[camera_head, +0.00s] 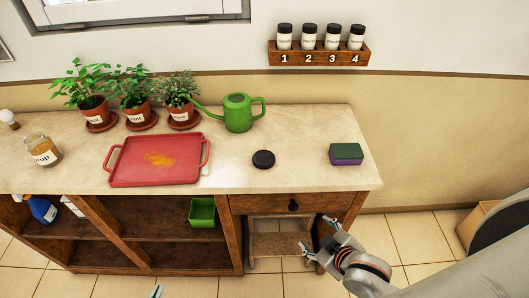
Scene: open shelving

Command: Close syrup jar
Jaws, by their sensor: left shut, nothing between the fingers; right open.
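The glass syrup jar (42,151) with a white label stands upright at the left end of the counter, with no lid on it. A round black lid (263,159) lies flat on the counter right of the middle, well apart from the jar. My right gripper (317,234) is open and empty in front of the shelving, below the counter's right end and away from lid and jar. Only a fingertip of my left gripper (157,291) shows at the bottom edge; it is shut and empty, far from both.
A red tray (124,179) with an orange-brown stain lies between jar and lid. Potted plants (133,113) and a green watering can (238,115) stand behind. A green and purple sponge (346,154) lies right of the lid. The counter around the lid is clear.

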